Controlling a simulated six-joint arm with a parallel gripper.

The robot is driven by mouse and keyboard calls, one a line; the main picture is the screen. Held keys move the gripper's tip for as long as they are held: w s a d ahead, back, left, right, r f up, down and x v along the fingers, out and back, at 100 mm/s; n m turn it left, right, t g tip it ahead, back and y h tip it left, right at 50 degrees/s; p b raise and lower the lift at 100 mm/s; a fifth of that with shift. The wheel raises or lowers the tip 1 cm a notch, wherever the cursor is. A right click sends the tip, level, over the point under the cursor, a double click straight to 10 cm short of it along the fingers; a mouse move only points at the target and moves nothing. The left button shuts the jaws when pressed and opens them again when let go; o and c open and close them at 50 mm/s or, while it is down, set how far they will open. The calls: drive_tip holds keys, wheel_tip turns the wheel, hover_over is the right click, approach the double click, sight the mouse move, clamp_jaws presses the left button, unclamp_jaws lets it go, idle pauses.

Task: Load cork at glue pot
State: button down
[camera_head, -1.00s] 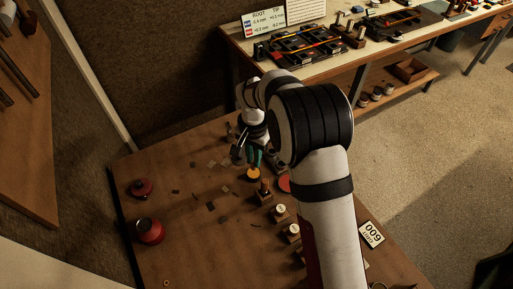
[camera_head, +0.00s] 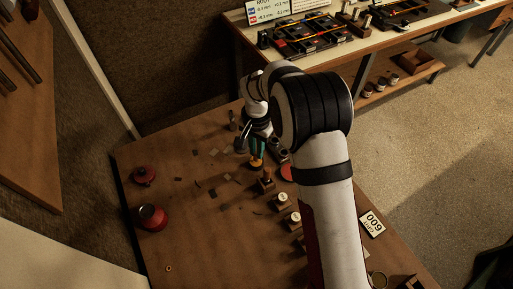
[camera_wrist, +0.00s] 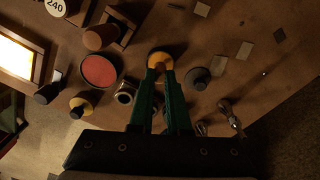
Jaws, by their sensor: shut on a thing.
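My gripper (camera_head: 257,158) has its two green fingers pointing down over the brown table. In the wrist view its fingertips (camera_wrist: 161,72) are close together, shut on a small yellow-orange round-ended piece (camera_wrist: 160,56). This piece also shows under the fingers in the head view (camera_head: 256,163). Whether it touches the table is unclear. I cannot tell for sure which thing is the cork. A dark red open-topped pot (camera_head: 153,217) stands at the table's left, apart from the gripper; whether it is the glue pot is unclear.
A red disc (camera_wrist: 100,71), a yellow disc with a dark knob (camera_wrist: 80,106) and a grey knobbed disc (camera_wrist: 198,79) surround the gripper. Small flat pieces (camera_wrist: 244,50) lie nearby. Wooden blocks (camera_head: 283,200) line the right. The front-left table is mostly clear.

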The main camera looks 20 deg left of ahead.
drive_tip(key=shift+f, duration=0.55)
idle(0.9)
drive_tip(key=shift+r, duration=3.55)
